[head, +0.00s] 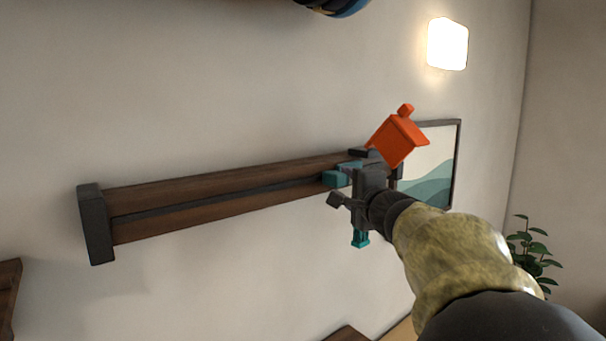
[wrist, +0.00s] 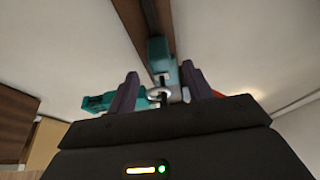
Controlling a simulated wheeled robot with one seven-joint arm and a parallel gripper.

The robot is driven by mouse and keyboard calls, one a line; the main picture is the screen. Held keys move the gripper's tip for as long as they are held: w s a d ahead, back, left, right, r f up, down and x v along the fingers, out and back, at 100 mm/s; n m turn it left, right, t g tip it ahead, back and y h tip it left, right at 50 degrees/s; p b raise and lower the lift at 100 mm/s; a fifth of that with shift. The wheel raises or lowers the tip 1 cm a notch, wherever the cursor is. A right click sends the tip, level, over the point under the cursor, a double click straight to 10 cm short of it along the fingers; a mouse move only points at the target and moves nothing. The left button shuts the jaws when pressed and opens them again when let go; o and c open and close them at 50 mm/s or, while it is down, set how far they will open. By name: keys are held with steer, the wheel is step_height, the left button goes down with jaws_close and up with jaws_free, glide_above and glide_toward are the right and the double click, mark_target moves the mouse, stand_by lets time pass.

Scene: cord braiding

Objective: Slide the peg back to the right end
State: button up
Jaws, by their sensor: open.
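The wooden rail (head: 210,191) is fixed to the wall, with a dark slot along its length. The teal peg (head: 334,179) sits on the rail near its right end; its teal body also shows in the wrist view (wrist: 160,52). My gripper (head: 351,177) is at the peg and hides part of it and the rail's right end. In the wrist view my gripper's two fingers (wrist: 160,72) stand apart, one on each side of the peg. I cannot tell whether either finger touches it. A pale ring (wrist: 157,93) shows between the fingers.
An orange block (head: 396,141) is just above and right of my gripper, and a teal piece (head: 360,238) is below it. The rail's left end has a dark cap (head: 96,223). A framed picture (head: 432,165) hangs right, under a wall lamp (head: 447,44).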

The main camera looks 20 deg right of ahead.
mark_target(340, 181)
steer(key=w+p, duration=0.1)
steer(key=w, duration=0.5)
steer(key=shift+w+d, duration=0.1)
steer(key=shift+w, duration=0.25)
jaws_close()
steer(key=shift+d, duration=0.1)
